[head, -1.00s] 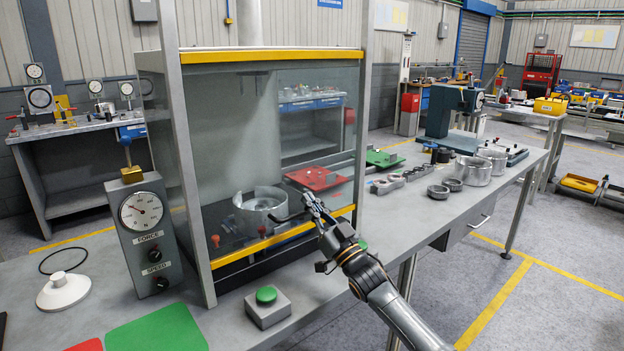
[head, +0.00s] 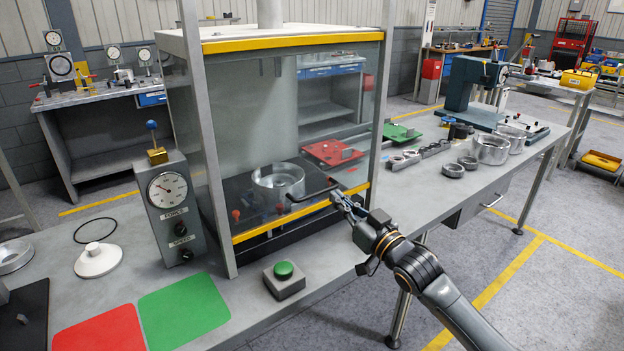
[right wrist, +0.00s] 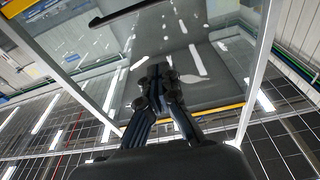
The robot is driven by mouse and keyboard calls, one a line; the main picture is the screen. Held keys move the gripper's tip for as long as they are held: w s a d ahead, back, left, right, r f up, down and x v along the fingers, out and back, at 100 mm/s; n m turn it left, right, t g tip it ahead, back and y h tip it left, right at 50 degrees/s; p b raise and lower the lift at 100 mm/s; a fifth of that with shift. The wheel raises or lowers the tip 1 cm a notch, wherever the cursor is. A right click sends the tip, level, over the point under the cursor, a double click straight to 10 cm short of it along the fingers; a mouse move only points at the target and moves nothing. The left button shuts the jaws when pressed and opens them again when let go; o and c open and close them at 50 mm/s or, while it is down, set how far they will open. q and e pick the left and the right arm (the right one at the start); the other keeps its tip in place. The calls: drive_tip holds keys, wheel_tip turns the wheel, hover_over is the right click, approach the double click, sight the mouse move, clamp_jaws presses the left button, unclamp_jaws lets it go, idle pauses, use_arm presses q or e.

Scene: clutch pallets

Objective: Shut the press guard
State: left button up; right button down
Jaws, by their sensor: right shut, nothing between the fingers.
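The press guard (head: 235,125) is a clear panel in the front of the grey press frame, with a black bar handle (head: 312,193) low on it. The panel appears to reach down to the lower yellow strip (head: 262,229); any small gap there cannot be made out. My right gripper (head: 337,196) is by the handle's right end, in front of the panel. The right wrist view shows its fingers (right wrist: 160,75) shut and empty, apart from the handle (right wrist: 120,12). My left gripper is out of view.
A metal ring-shaped part (head: 278,182) sits inside the press behind the panel. A green button box (head: 284,280) stands in front. A gauge box (head: 172,205) is at left. Metal rings and a red plate (head: 333,152) lie further right and behind.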

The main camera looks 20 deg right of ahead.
use_arm(q)
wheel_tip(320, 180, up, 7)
drive_tip(key=p, duration=0.5)
use_arm(e)
drive_tip(key=w+a+f+g, duration=0.2)
drive_tip(key=w+a+f, duration=0.1)
drive_tip(key=w+a, duration=0.2)
drive_tip(key=shift+d+x, duration=0.3)
drive_tip(key=shift+x, duration=1.1)
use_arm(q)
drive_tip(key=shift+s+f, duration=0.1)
use_arm(e)
drive_tip(key=shift+w+f, duration=0.1)
